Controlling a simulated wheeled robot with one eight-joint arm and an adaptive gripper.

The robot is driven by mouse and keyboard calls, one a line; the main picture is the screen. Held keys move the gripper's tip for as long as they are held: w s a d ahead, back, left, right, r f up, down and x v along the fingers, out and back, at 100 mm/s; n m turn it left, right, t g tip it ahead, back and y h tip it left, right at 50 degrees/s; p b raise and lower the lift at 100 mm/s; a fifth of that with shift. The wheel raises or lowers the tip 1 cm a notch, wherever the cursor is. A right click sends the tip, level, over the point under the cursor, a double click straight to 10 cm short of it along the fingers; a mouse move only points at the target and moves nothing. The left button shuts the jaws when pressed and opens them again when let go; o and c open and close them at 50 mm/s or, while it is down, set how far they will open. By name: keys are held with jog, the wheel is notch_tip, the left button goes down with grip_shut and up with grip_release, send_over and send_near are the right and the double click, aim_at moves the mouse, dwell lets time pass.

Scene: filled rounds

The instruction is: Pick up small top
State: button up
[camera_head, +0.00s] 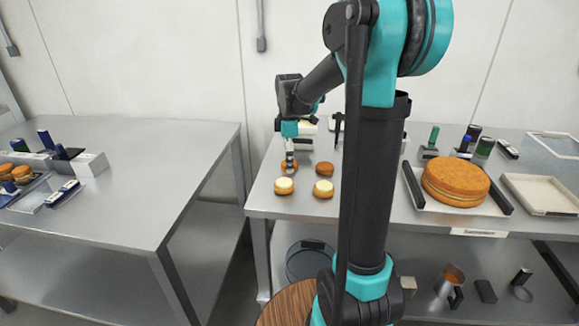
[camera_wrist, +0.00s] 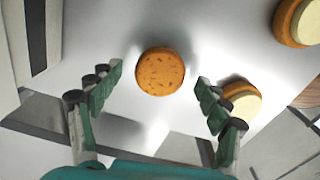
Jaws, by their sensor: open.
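Two small plain golden-brown rounds, the small tops, lie on the right-hand metal table in the head view: the left one (camera_head: 289,166) and the right one (camera_head: 324,169). My gripper (camera_head: 289,152) points down just over the left one and partly hides it. In the wrist view a speckled small top (camera_wrist: 160,72) lies ahead between the spread fingers of my gripper (camera_wrist: 159,78), with bare table around it. The fingers are open and hold nothing. How high they are above the round is hard to tell.
Two cream-topped rounds, a left one (camera_head: 284,186) and a right one (camera_head: 323,188), sit nearer the table's front edge. A large cake (camera_head: 455,182) rests on a tray to the right, beside an empty white tray (camera_head: 541,194). Blocks and small items stand behind.

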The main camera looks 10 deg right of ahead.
jog(key=shift+f, duration=0.25)
jog(key=shift+c, duration=0.5)
jog(key=c, duration=0.8)
